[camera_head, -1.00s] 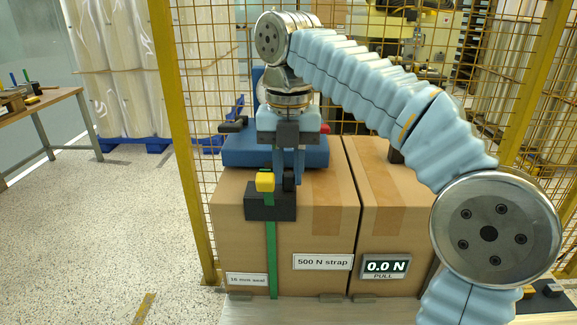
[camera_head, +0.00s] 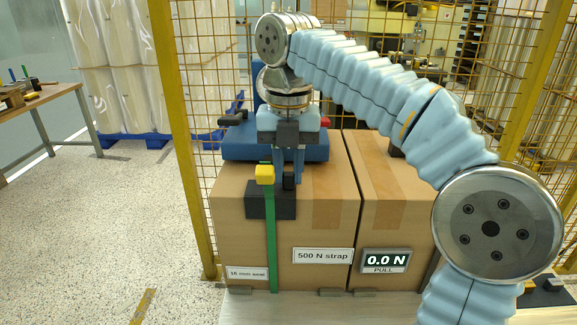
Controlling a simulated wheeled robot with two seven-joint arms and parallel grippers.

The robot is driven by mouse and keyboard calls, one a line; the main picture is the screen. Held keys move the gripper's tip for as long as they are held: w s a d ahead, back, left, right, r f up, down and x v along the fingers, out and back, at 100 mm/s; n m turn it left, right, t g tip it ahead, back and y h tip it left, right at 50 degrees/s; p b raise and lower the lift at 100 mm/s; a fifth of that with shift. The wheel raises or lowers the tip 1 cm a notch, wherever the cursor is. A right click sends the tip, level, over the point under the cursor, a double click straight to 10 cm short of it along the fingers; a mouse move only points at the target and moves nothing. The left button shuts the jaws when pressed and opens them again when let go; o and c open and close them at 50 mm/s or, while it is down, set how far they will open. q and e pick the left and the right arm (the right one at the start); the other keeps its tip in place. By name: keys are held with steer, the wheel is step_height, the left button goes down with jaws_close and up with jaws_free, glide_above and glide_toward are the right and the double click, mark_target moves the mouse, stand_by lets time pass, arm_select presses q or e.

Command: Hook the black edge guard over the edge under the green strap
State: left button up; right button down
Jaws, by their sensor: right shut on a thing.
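The black edge guard (camera_head: 285,206) is at the upper front edge of the left cardboard box, behind the green strap (camera_head: 270,246). The strap runs down the box front, with a yellow piece (camera_head: 265,174) at its upper end. My right gripper (camera_head: 289,176) points down from above, just right of the yellow piece, and is shut on the guard's upper part. The fingertips are small and partly dark against the guard. I cannot tell whether the guard is fully seated on the edge. My left gripper is not in view.
Two cardboard boxes (camera_head: 330,225) stand side by side, with a blue device (camera_head: 235,146) on top. A yellow mesh fence (camera_head: 182,120) stands behind.

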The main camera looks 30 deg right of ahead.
steer(key=shift+w+d, duration=0.1)
stand_by(0.3)
steer(key=c, duration=0.9)
jaws_free()
steer(key=shift+r+p, duration=0.1)
steer(key=shift+p, duration=0.2)
step_height(320, 180, up, 2)
steer(key=shift+r+p, duration=0.1)
steer(key=shift+p, duration=1.05)
steer(key=shift+r, duration=1.8)
